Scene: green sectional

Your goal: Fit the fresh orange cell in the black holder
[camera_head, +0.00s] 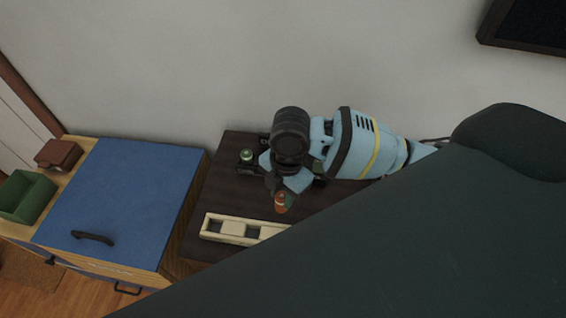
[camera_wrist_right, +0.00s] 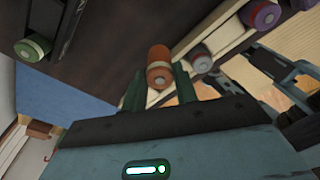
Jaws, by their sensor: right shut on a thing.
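My right gripper (camera_head: 281,196) is shut on the orange cell (camera_head: 283,203), above the dark table. In the right wrist view, the orange cell (camera_wrist_right: 160,68) sits between the two fingertips (camera_wrist_right: 158,86). The black holder (camera_wrist_right: 70,28) shows at the upper left of that view, apart from the orange cell, with a green-banded cell (camera_wrist_right: 33,47) beside it. In the head view, the green-banded cell (camera_head: 247,156) is left of my right gripper. The gripper and arm hide most of the holder there.
A cream tray (camera_head: 211,229) lies at the table's front; the wrist view shows a grey cell (camera_wrist_right: 200,57) and a purple cell (camera_wrist_right: 262,15) in it. A blue-topped cabinet (camera_head: 125,195) stands left, with a green bin (camera_head: 27,196) beyond. A wall is behind the table.

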